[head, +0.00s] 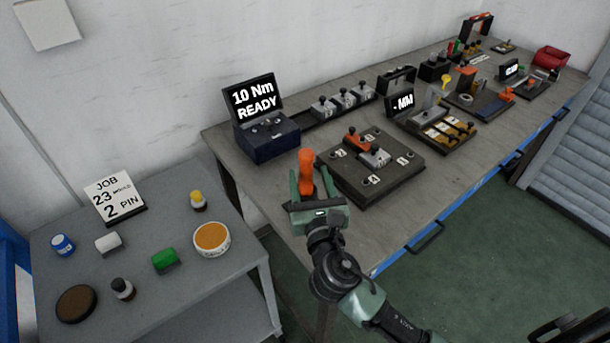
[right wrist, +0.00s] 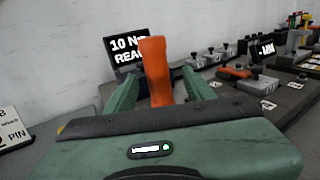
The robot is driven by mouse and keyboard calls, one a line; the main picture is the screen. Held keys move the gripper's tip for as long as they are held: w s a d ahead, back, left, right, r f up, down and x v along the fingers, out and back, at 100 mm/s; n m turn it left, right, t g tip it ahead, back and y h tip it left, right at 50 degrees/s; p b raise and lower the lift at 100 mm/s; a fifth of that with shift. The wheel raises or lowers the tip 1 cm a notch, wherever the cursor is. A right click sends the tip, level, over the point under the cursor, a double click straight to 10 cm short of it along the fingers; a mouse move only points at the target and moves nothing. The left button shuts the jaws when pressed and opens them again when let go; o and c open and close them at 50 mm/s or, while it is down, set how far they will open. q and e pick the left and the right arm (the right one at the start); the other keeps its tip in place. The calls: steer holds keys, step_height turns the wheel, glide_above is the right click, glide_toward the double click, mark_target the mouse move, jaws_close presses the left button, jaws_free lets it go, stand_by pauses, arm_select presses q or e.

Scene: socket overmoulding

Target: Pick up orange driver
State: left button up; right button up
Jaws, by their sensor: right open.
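The orange driver (head: 306,168) stands upright near the front left edge of the long workbench, in front of the torque display. In the right wrist view the driver (right wrist: 155,68) rises between the two green fingers. My right gripper (head: 305,185) is open, with one finger on each side of the driver. In the right wrist view the right gripper (right wrist: 155,92) shows gaps between its fingers and the driver. The lower end of the driver is hidden behind the gripper body. My left gripper is not in view.
A dark box with a "10 Nm READY" screen (head: 268,142) stands behind the driver. A dark fixture plate (head: 395,182) lies to its right. A lower side table (head: 190,255) at left holds jars and a "JOB 23" sign (head: 115,196).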

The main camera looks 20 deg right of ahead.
mark_target(307, 176)
steer(key=w, duration=0.4)
steer(key=shift+d+f, duration=0.1)
steer(key=shift+d, duration=0.05)
steer(key=shift+w+d+f+p, duration=0.1)
steer(key=shift+w+p, duration=0.2)
steer(key=shift+w, duration=0.55)
steer(key=c, duration=1)
jaws_close()
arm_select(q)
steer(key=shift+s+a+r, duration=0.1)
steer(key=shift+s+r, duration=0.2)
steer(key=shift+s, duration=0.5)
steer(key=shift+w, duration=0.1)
